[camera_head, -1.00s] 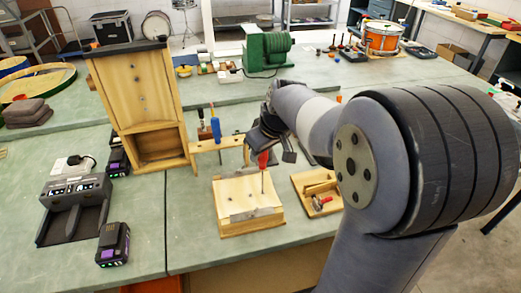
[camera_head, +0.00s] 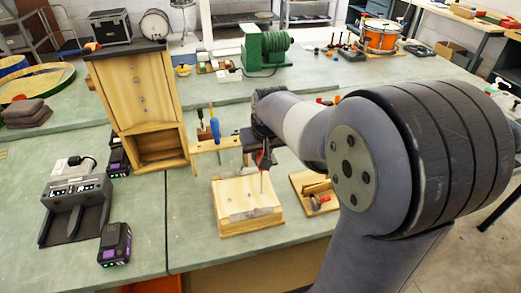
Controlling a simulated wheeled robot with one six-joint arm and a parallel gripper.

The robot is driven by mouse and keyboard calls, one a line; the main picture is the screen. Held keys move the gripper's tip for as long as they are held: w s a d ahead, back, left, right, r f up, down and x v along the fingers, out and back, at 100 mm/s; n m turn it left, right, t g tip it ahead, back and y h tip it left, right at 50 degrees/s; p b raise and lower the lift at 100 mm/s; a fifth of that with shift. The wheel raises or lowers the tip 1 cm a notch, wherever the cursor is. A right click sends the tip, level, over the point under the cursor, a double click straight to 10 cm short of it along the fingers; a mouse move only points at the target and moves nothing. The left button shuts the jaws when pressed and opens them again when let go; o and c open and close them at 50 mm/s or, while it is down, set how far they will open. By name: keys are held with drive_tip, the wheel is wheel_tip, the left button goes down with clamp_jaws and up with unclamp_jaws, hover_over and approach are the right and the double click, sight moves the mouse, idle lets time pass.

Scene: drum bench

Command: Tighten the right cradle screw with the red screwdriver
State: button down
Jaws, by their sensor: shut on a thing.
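My gripper (camera_head: 262,158) is shut on the red screwdriver (camera_head: 262,170), above the wooden cradle block (camera_head: 247,201) on the bench. The screwdriver points down, its thin shaft standing over the right part of the block. My gripper hides most of the red handle. A grey metal strip (camera_head: 250,213) lies along the front of the block's top. The right cradle screw is too small to make out, and I cannot tell whether the tip touches it.
A rack with a blue-handled tool (camera_head: 215,130) stands behind the block. A tall wooden cabinet (camera_head: 140,100) stands to the left. A small wooden tray (camera_head: 317,192) with a red-handled tool lies right of the block. A charger (camera_head: 77,200) and battery (camera_head: 115,243) sit at left.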

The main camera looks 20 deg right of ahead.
drive_tip(key=shift+s+f, duration=0.1)
drive_tip(key=shift+f, duration=0.05)
drive_tip(key=m, duration=0.2)
drive_tip(key=m+h, duration=0.1)
drive_tip(key=m, duration=0.1)
drive_tip(key=shift+d+f+h, duration=0.1)
drive_tip(key=shift+h, duration=0.2)
drive_tip(key=shift+m+g+b, duration=0.3)
drive_tip(key=shift+m, duration=0.2)
drive_tip(key=m, duration=0.2)
drive_tip(key=m+g+h+b, duration=0.1)
drive_tip(key=m, duration=0.1)
drive_tip(key=shift+s+d+h, duration=0.1)
drive_tip(key=shift+d+h, duration=0.05)
drive_tip(key=shift+h, duration=0.15)
drive_tip(key=shift+m, duration=0.5)
drive_tip(key=shift+r, duration=0.2)
